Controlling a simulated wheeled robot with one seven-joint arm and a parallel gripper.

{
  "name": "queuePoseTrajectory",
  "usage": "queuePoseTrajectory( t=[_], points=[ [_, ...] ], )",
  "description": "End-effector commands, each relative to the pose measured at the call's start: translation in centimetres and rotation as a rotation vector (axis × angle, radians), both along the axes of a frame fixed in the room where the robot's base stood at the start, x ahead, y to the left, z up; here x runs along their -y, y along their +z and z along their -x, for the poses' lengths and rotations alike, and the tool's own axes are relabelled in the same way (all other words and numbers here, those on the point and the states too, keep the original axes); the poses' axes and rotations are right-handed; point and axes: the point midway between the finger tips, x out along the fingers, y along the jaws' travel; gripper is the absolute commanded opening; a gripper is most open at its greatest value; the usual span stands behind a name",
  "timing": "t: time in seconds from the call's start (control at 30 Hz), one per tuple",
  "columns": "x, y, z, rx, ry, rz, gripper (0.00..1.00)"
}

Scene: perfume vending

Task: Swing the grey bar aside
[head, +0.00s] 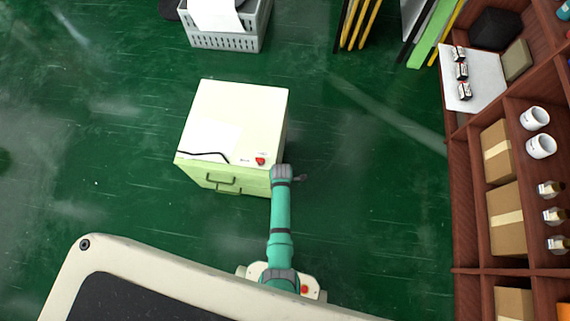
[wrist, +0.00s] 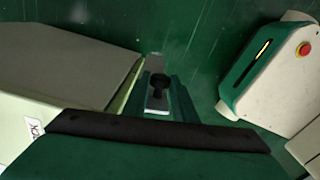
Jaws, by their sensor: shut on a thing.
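The cream-and-green cabinet (head: 235,115) stands on the floor, with green handles on its front face. My teal arm reaches up to its near right corner. A small grey piece (head: 300,178), seemingly the grey bar, sticks out to the right of the arm's end. In the wrist view the grey bar (wrist: 156,103) shows as a short flat strip with a dark knob (wrist: 160,81), just right of the cabinet's edge (wrist: 120,96). My gripper (wrist: 160,100) is at the bar and shut on it. The dark wrist part hides the bar's lower end, and the fingertips are hard to make out.
A wooden shelf (head: 462,200) with cartons and mugs stands at right. A grey crate (head: 225,42) is at the back. The green floor right of the cabinet is clear.

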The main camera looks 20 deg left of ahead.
Motion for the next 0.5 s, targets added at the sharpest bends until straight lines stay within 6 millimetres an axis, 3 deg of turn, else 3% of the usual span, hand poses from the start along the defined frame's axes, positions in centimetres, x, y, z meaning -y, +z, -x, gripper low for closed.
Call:
queuePoseTrajectory(
  t=[0.4, 0.43, 0.5],
  points=[
    [0.01, 0.05, -0.2, 0.005, 0.005, 0.002, 0.0],
    [0.01, 0.05, -0.2, 0.005, 0.004, 0.002, 0.32],
    [0.0, 0.05, -0.18, 0.004, 0.005, 0.001, 0.42]
  ],
)
